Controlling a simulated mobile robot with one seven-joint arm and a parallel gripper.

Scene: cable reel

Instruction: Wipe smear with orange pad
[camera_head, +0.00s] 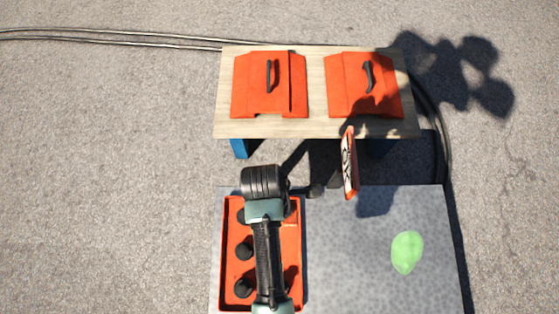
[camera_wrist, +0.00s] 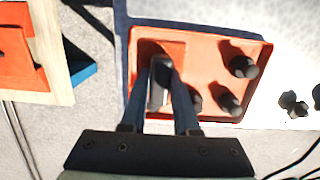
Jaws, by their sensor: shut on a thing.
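The green smear (camera_head: 407,252) lies on the right part of the grey speckled tabletop (camera_head: 345,270). The orange tray (camera_head: 226,262) is on the left part, and it also fills the middle of the wrist view (camera_wrist: 200,37). The orange pad (camera_wrist: 176,50) sits at one end of the tray, much the same colour as it. My gripper (camera_wrist: 161,68) is shut on the pad's dark upright handle (camera_wrist: 157,88). In the head view my arm covers the gripper and most of the pad. I cannot tell whether the pad is lifted off the tray floor.
Several black knobs (camera_head: 244,250) stand in the tray beside my gripper. A wooden bench (camera_head: 318,95) with two orange covers (camera_head: 248,90) stands beyond the table. An upright orange-and-white sign (camera_head: 349,165) is at the table's far edge. The tabletop around the smear is clear.

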